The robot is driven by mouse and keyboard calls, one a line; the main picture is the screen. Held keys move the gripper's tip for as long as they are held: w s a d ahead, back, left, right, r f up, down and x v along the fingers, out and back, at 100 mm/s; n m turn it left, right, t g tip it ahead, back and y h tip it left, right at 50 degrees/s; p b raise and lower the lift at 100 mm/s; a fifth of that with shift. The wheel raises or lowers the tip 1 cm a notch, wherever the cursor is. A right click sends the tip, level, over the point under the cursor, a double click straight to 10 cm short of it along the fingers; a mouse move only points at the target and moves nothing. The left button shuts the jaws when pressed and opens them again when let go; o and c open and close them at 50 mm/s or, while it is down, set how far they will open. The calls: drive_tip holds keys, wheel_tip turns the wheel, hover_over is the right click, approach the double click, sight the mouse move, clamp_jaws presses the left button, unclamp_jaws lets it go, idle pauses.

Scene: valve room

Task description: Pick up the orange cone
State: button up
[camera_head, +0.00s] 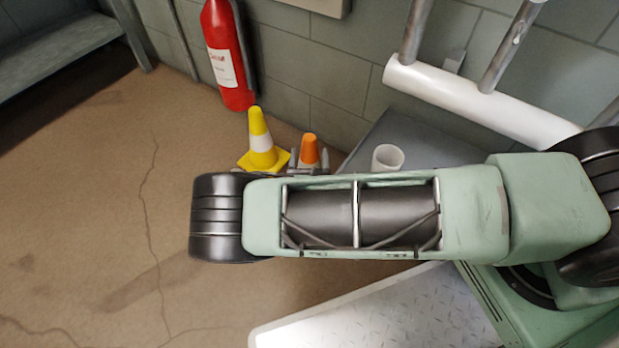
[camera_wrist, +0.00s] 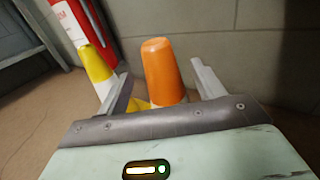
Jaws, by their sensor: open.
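The orange cone (camera_head: 309,147) stands in the head view behind my arm, its lower part hidden by my gripper and arm. In the wrist view the orange cone (camera_wrist: 162,72) stands upright between my two fingers, its base hidden by my gripper body. My gripper (camera_wrist: 160,82) is open, with one finger on each side of the cone and a visible gap on the right. In the head view my gripper (camera_head: 308,160) shows only in part beyond my arm.
A yellow cone with a white band (camera_head: 261,143) stands just left of the orange cone. A red fire extinguisher (camera_head: 226,55) hangs by the wall behind. A white cup (camera_head: 388,158) sits on a grey surface (camera_head: 425,140) at right. The floor (camera_head: 90,190) at left is clear.

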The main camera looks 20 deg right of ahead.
sight(309, 139)
drive_tip(key=shift+w+d, duration=0.25)
drive_tip(key=shift+w, duration=0.35)
drive_tip(key=b+x, duration=0.3)
drive_tip(key=x, duration=0.1)
drive_tip(key=shift+s+f+b, duration=0.1)
drive_tip(key=shift+b, duration=0.2)
drive_tip(key=shift+w+d, duration=0.2)
drive_tip(key=shift+w, duration=0.4)
drive_tip(key=shift+r, duration=0.25)
clamp_jaws()
